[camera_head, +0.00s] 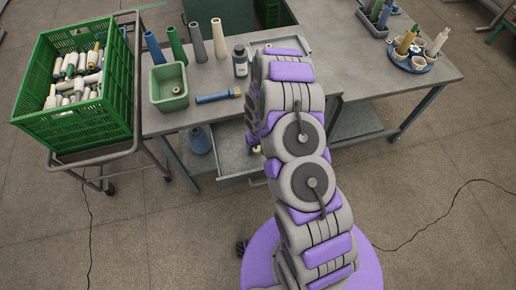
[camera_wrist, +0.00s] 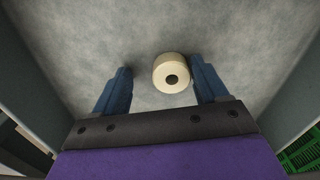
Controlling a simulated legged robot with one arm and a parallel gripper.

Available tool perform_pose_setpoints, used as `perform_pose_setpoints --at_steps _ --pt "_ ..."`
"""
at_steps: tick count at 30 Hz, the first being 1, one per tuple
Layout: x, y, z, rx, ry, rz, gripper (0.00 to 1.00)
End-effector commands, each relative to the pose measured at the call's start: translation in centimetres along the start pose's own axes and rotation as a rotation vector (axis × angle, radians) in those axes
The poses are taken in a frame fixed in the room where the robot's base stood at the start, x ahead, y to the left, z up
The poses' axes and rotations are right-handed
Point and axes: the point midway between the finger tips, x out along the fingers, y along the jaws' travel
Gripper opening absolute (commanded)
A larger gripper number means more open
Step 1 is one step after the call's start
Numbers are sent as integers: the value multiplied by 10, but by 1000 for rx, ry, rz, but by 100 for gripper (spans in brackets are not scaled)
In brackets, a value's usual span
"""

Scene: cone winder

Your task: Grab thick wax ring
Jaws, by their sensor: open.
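A thick cream wax ring (camera_wrist: 168,66) with a dark center hole lies on the grey floor of an open drawer in the wrist view. My gripper (camera_wrist: 160,80) is open above it, with its two blue fingers apart. The ring shows between the fingers, nearer the right one and toward their tips. Whether a finger touches it I cannot tell. In the head view my arm reaches down to the drawer (camera_head: 231,160) under the table, and the arm hides the gripper. A small bit of cream shows beside the arm there.
Drawer walls (camera_wrist: 35,60) rise close on both sides of my gripper. A green crate (camera_head: 75,120) of bobbins stands left.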

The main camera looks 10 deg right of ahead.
Motion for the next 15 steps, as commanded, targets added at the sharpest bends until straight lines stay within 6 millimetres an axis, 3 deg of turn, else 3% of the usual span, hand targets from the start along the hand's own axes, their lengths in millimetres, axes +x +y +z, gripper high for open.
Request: perform_pose_setpoints --at_steps 4,15 --pt "-1 -4 -1 -2 -1 5 71" --pt "-1 0 0 -3 0 -1 36"
